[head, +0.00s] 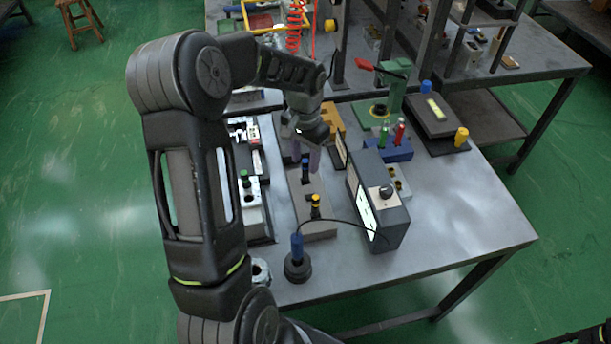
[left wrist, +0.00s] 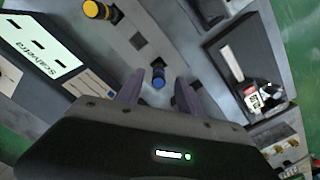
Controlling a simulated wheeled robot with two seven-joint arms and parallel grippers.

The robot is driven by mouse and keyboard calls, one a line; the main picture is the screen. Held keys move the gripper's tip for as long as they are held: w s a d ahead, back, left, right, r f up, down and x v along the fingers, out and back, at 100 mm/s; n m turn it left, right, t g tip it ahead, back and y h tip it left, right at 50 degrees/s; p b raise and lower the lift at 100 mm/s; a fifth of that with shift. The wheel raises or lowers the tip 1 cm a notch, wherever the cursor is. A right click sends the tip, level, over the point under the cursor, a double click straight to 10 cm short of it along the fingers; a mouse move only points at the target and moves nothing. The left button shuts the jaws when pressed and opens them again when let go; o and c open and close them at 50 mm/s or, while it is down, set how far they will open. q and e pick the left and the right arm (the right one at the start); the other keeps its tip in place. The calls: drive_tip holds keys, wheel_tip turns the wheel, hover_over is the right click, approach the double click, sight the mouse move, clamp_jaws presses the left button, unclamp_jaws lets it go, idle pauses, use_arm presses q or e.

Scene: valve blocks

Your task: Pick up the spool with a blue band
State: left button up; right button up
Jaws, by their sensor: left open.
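The spool with a blue band (left wrist: 158,77) shows in the left wrist view between the tips of my left gripper. It also shows in the head view as a small dark and blue post (head: 305,168) on a grey block (head: 318,229). My left gripper (head: 306,158) is open, its purple fingers pointing down over that spool, one to each side (left wrist: 158,92). I cannot tell whether the fingers touch it. A spool with a yellow band (head: 315,204) stands on the same block and shows in the left wrist view (left wrist: 97,10).
A dark meter box (head: 390,220) with a bright panel stands right of the block. A spool with a green band (head: 244,178) sits on a pale block to the left. A round black base with a blue handle (head: 297,262) is in front. The table's right front is clear.

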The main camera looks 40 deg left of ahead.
sight(306, 172)
use_arm(q)
wheel_tip(306, 172, down, 5)
drive_tip(key=b, duration=0.3)
drive_tip(key=shift+s+d+f+b, duration=0.1)
drive_tip(key=shift+d+f+b, duration=0.05)
drive_tip(key=shift+b, duration=0.2)
clamp_jaws()
idle(0.5)
idle(0.4)
